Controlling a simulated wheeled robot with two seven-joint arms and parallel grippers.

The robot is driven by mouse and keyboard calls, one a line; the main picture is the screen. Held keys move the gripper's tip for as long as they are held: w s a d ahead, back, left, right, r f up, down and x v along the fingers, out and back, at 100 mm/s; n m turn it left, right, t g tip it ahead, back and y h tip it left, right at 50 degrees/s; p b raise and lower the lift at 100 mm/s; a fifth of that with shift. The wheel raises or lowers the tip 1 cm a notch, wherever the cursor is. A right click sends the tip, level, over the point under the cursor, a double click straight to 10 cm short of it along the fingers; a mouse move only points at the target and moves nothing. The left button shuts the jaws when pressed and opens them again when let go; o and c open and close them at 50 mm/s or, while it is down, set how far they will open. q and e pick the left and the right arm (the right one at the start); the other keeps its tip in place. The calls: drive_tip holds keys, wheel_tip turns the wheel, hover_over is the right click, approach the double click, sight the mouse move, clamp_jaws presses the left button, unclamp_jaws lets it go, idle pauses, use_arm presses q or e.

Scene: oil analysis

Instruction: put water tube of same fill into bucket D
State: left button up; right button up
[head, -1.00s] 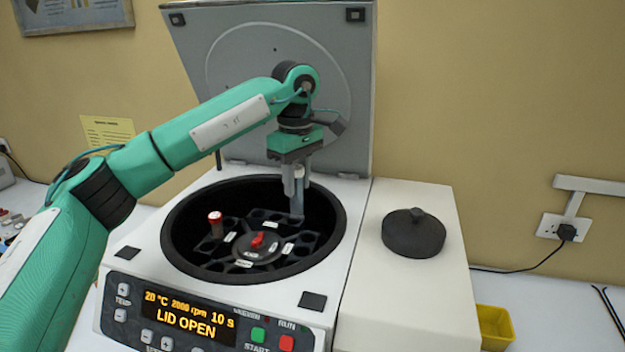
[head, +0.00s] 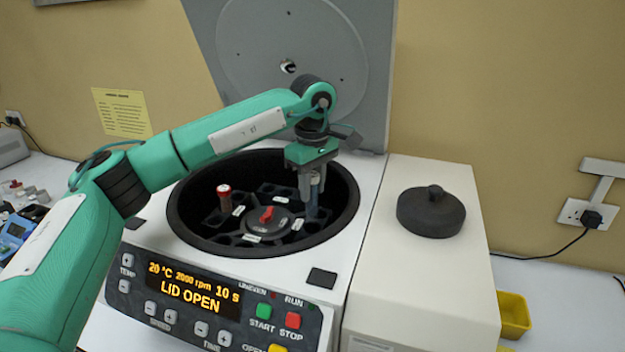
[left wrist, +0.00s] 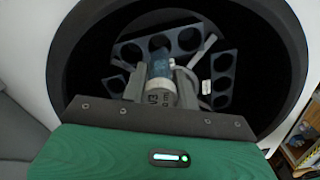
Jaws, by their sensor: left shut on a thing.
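My left gripper (head: 312,188) points down inside the centrifuge bowl (head: 180,215), over the right side of the rotor. It is shut on a tube (left wrist: 160,68) with a blue end and a clear body with dark marks, seen between the fingers in the left wrist view. In the head view the tube (head: 312,208) is a thin bluish shape below the fingers, at a right-hand bucket. I cannot tell how deep it sits in a hole. A red-capped tube (head: 224,194) stands upright in the left bucket. Bucket labels are too small to read. My right gripper is not in view.
The centrifuge lid (head: 290,50) stands open behind the bowl. The display (head: 188,291) reads LID OPEN. A black round cover (head: 431,211) lies on the cream top to the right, and a yellow bin (head: 514,315) stands beyond it. The red rotor knob (head: 267,215) is near my gripper.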

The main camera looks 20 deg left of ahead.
sight(312, 213)
use_arm(q)
wheel_tip(312, 213, down, 6)
drive_tip(key=b, duration=0.2)
drive_tip(key=shift+f+b, duration=0.15)
drive_tip(key=shift+b, duration=0.25)
drive_tip(key=shift+f+b, duration=0.4)
drive_tip(key=shift+f, duration=0.2)
drive_tip(key=o, duration=1)
drive_tip(key=shift+o, duration=0.2)
